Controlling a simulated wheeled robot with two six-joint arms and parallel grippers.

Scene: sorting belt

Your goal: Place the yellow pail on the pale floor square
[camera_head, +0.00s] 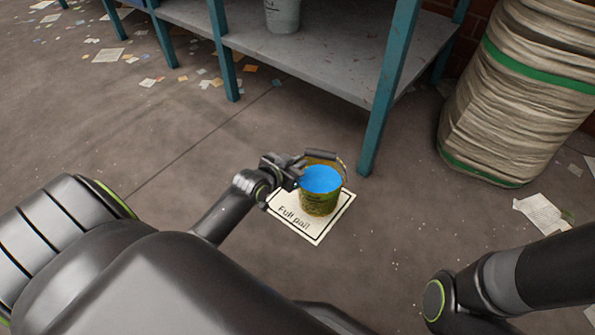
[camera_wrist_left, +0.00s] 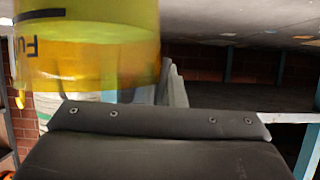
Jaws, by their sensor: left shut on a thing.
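The yellow pail (camera_head: 319,203), with blue contents at its top and a dark grip on its raised handle, appears upright over the pale floor square (camera_head: 317,234). The square has a dark border and reads "Full pail". The pail covers much of its upper part; I cannot tell whether the pail touches it. My left gripper (camera_head: 293,171) is at the pail's left upper side, shut on the pail; the exact contact is hard to see. In the left wrist view the translucent yellow pail (camera_wrist_left: 95,55) fills the upper left. My right gripper is out of view.
A shelf unit (camera_head: 330,67) with teal legs stands behind the pail; a leg (camera_head: 377,135) is close by at right. A grey bucket (camera_head: 283,14) stands on it. A stacked pale bale (camera_head: 510,100) is at right. Paper scraps (camera_head: 543,213) litter the floor.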

